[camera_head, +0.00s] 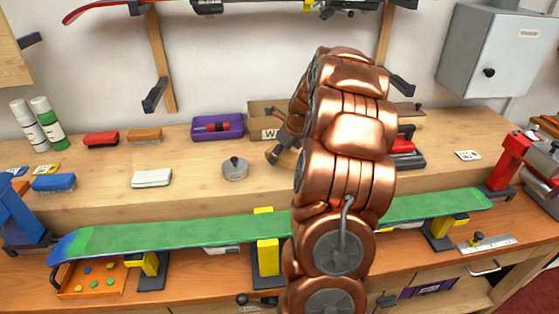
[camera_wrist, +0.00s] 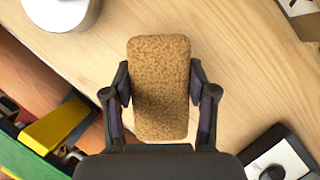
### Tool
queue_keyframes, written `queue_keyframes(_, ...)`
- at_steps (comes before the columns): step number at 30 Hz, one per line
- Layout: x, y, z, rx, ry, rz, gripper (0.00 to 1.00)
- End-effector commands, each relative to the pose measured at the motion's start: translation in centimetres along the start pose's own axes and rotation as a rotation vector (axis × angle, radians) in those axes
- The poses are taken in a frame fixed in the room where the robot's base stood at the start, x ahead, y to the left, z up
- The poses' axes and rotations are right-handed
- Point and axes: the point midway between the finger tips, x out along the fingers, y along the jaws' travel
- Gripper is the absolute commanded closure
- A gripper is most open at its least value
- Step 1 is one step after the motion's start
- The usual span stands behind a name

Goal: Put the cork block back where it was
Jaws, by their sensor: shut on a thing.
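The cork block (camera_wrist: 160,110) is a speckled tan slab with rounded corners. In the wrist view it sits upright in the picture between the two dark fingers of my gripper (camera_wrist: 160,88), which press on its left and right sides. Pale wooden bench surface shows around it; I cannot tell whether the block touches it. In the head view my copper arm hides most of the gripper (camera_head: 278,153), which is over the raised wooden shelf, right of the round grey tin (camera_head: 235,170).
A green ski (camera_head: 180,234) lies across yellow-padded supports in front of the shelf. Bare wood shows between the tin and white block.

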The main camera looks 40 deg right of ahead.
Motion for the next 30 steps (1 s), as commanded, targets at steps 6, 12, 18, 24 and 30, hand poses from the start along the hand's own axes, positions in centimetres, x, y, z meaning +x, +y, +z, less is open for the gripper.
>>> queue_keyframes(6, 2.6, 0.2, -1.2, 0.002, 0.003, 0.007, 0.87)
queue_keyframes(12, 2.9, 0.1, -1.4, 0.0, 0.002, 0.003, 0.87)
queue_keyframes(18, 3.1, 0.1, -1.4, 0.001, 0.002, 0.003, 0.42)
queue_keyframes(24, 3.1, 0.1, -1.4, 0.001, 0.001, 0.002, 0.21)
queue_keyframes(30, 3.0, 0.1, -1.4, 0.001, 0.001, 0.002, 0.18)
